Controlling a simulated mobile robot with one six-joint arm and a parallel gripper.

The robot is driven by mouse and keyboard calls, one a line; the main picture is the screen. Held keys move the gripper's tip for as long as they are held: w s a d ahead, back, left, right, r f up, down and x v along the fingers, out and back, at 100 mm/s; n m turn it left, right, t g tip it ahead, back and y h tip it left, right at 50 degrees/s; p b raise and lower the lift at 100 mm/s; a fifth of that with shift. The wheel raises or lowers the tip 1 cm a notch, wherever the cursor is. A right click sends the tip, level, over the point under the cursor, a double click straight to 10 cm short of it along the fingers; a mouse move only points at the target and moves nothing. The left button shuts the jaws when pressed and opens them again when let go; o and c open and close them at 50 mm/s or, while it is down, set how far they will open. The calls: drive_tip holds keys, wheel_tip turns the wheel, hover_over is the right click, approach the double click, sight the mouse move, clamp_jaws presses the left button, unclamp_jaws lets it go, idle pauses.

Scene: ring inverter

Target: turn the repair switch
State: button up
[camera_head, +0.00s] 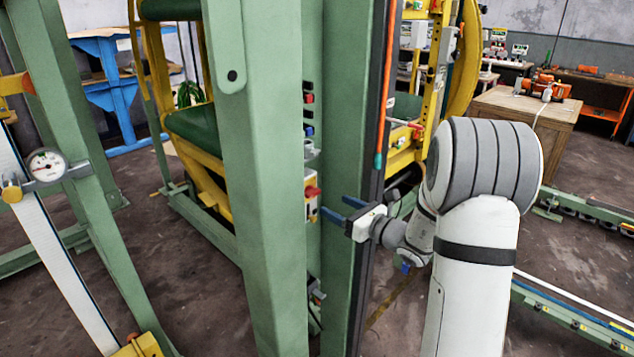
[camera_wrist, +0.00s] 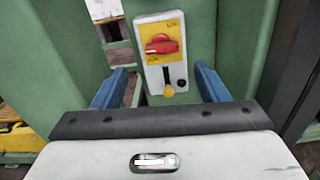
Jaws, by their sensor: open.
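The repair switch is a red rotary knob (camera_wrist: 161,45) on a yellow plate, on a pale switch box (camera_wrist: 178,72) fixed to green metal. In the wrist view the knob lies roughly sideways, ahead of and between my fingers. In the head view the red knob (camera_head: 312,191) shows at the inner side of the green post. My gripper (camera_wrist: 160,85) is open, with its two blue fingers apart on either side of the box and nothing held. In the head view my gripper (camera_head: 338,208) points left towards the box, apart from the knob.
Green posts (camera_head: 262,180) stand close on both sides of the switch box. A yellow-tipped lever (camera_wrist: 168,91) sits below the knob on the box. A wooden crate (camera_head: 520,118) stands back right.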

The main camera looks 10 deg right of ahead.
sight(316, 193)
drive_tip(key=p+x, duration=0.1)
drive_tip(key=x, duration=0.7)
drive_tip(key=shift+w+r, duration=0.15)
drive_tip(key=shift+w, duration=0.05)
drive_tip(key=shift+d, duration=0.1)
drive_tip(key=c, duration=1)
drive_tip(key=shift+f+n+b, duration=0.2)
drive_tip(key=shift+n+b, duration=0.2)
drive_tip(key=shift+b, duration=0.55)
drive_tip(key=shift+r, duration=0.15)
drive_tip(key=o, duration=1)
